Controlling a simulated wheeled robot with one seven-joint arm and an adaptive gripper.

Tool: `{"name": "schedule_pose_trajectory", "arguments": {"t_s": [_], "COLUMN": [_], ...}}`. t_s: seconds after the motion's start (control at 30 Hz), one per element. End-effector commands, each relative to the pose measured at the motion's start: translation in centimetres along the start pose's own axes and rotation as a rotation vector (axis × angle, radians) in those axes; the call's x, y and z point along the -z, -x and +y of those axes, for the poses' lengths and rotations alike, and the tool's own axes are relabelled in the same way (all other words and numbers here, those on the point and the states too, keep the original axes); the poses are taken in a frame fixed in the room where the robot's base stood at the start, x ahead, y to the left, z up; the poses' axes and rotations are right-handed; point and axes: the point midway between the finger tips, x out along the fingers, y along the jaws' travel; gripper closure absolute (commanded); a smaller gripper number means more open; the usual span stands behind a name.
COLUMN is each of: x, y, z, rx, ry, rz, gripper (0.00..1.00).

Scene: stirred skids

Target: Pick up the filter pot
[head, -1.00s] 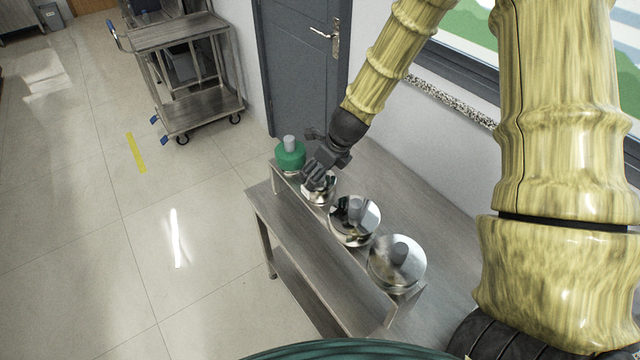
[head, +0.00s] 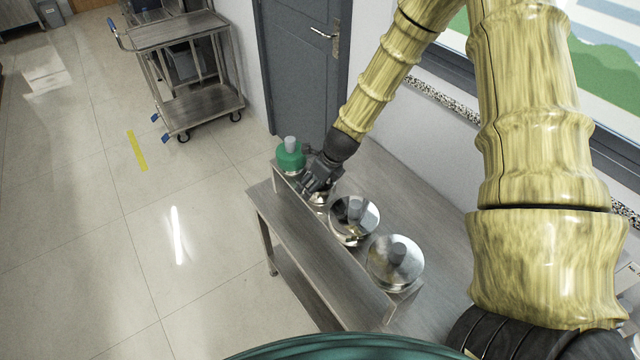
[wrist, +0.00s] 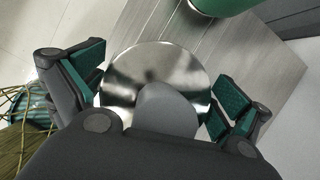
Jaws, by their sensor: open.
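Several lidded pots stand in a row on the raised ledge of a metal table; no readable label tells which is the filter pot. My gripper (head: 312,190) is over the second pot from the far end, a shiny metal pot (head: 321,200) mostly hidden by it in the head view. In the wrist view this pot's round lid (wrist: 150,70) and grey knob (wrist: 165,110) lie between the spread fingers of my gripper (wrist: 158,85). The fingers are open, one on each side. I cannot tell whether they touch the pot.
A green pot (head: 290,158) stands just beyond my gripper and shows at the top of the wrist view (wrist: 220,5). Two shiny metal pots, one in the middle (head: 344,231) and one nearest (head: 385,270), stand on the near side. A wall and a door (head: 298,60) are behind.

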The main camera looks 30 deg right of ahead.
Motion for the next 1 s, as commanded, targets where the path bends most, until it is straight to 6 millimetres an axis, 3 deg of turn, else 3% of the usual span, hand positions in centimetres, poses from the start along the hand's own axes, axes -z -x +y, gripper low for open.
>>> {"name": "schedule_pose_trajectory", "arguments": {"t_s": [0.27, 0.53, 1.0], "x": [0.0, 0.0, -0.6], "y": [-0.1, -0.1, 0.9], "z": [0.0, 0.0, 0.0], "rx": [0.000, 0.000, 0.000], "ry": [0.000, 0.000, 0.002], "rz": [0.000, 0.000, -0.001], "gripper": [0.00, 0.47, 0.48]}}
